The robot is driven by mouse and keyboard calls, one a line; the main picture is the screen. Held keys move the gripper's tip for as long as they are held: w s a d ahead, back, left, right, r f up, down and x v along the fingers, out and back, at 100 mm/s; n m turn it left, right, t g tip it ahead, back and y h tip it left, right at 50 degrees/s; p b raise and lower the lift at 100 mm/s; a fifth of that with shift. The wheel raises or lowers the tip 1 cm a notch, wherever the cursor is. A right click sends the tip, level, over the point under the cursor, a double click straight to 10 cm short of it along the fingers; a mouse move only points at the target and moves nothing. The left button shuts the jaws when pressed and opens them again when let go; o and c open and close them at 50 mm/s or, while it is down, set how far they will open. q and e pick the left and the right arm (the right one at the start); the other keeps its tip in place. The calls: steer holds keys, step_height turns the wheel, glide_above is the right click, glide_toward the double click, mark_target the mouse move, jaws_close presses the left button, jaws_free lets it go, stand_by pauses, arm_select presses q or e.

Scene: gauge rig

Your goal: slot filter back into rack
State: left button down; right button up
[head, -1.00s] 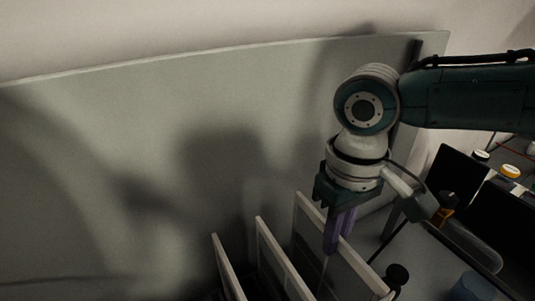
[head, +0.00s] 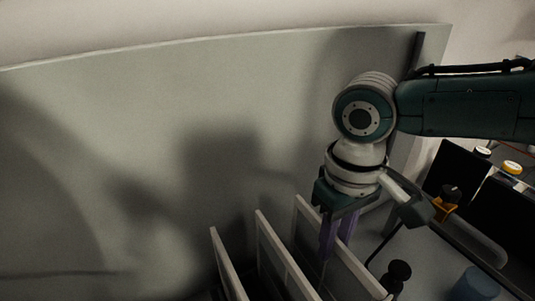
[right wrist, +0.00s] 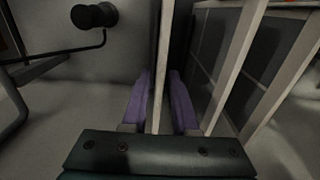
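Several thin white-framed panels stand side by side at the bottom of the head view. The rightmost one, the filter (head: 364,271), has my right gripper (head: 337,243) over its top edge. The right wrist view shows the white edge of the filter (right wrist: 160,60) between the two purple fingers (right wrist: 160,85). Dark gaps show beside the edge, so the fingers look open around it. The rack's slots and the filter's lower end are hidden. My left gripper is in neither view.
Two more framed panels, a middle one (head: 281,258) and a left one (head: 226,262), stand close left of the filter. A large grey board (head: 120,150) rises behind. A black knob (head: 397,272) and a blue cylinder (head: 476,284) are at the right.

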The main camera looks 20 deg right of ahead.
steer(key=shift+o, duration=1.1)
steer(key=shift+r, duration=0.1)
step_height(320, 180, up, 10)
steer(key=shift+f, duration=0.15)
